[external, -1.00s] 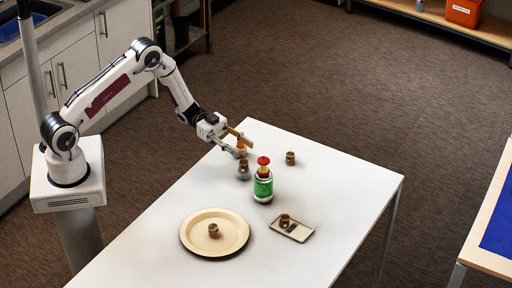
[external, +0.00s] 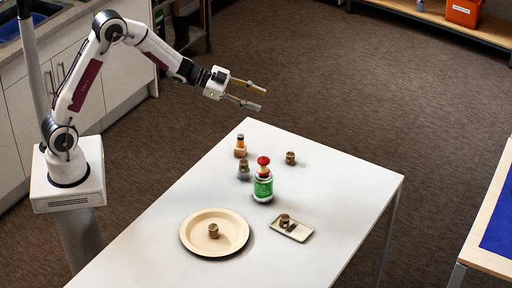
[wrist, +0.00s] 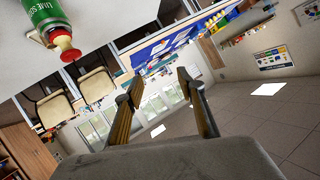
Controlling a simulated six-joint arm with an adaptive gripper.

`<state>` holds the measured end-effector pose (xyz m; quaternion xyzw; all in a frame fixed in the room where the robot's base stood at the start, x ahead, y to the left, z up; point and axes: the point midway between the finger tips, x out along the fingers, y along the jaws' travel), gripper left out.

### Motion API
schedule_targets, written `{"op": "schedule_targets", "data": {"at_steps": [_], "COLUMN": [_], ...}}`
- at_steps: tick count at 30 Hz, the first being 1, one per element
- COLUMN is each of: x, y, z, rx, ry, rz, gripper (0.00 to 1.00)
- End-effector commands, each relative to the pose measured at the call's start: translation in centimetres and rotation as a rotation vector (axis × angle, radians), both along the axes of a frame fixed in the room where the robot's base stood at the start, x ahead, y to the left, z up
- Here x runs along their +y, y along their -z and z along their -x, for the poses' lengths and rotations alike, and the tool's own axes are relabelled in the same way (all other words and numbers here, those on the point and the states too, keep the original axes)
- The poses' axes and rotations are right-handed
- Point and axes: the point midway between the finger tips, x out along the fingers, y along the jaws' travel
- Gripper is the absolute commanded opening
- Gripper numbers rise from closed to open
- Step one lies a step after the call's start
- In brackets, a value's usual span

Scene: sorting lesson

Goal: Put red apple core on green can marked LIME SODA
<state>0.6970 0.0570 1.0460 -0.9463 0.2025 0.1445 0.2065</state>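The green can (external: 263,189) stands upright on the white table. The red apple core (external: 263,165), with a red top and a pale middle, sits upright on top of the can. In the wrist view the can (wrist: 42,14) and the apple core (wrist: 65,45) show at the upper left, the core touching the can's end; part of the can's lettering is readable. My gripper (external: 254,96) is raised above the far end of the table, apart from the can and core. Its two fingers are spread with nothing between them, as the wrist view (wrist: 165,83) also shows.
A round tan plate (external: 187,234) holds a small brown cup-like piece. A small tray (external: 301,235) holds another brown piece. An orange-topped bottle (external: 240,142), a jar (external: 244,172) and a brown piece (external: 291,158) stand near the can. The table's near right is clear.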

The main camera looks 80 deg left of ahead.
Motion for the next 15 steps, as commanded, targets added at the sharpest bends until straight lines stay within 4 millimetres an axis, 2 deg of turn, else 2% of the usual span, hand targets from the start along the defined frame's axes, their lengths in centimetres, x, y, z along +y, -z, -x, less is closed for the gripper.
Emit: {"op": "schedule_targets", "data": {"at_steps": [3, 8, 15], "x": [0.7, 1.6, 2.8], "y": [-2.4, -4.9, -8.1], "z": [0.8, 2.3, 5.7], "rx": [0.007, 0.03, 0.077], "ry": [-0.071, -0.165, -0.3], "rz": [-0.032, -0.064, -0.089], "gripper": [0.39, 0.39, 0.39]}}
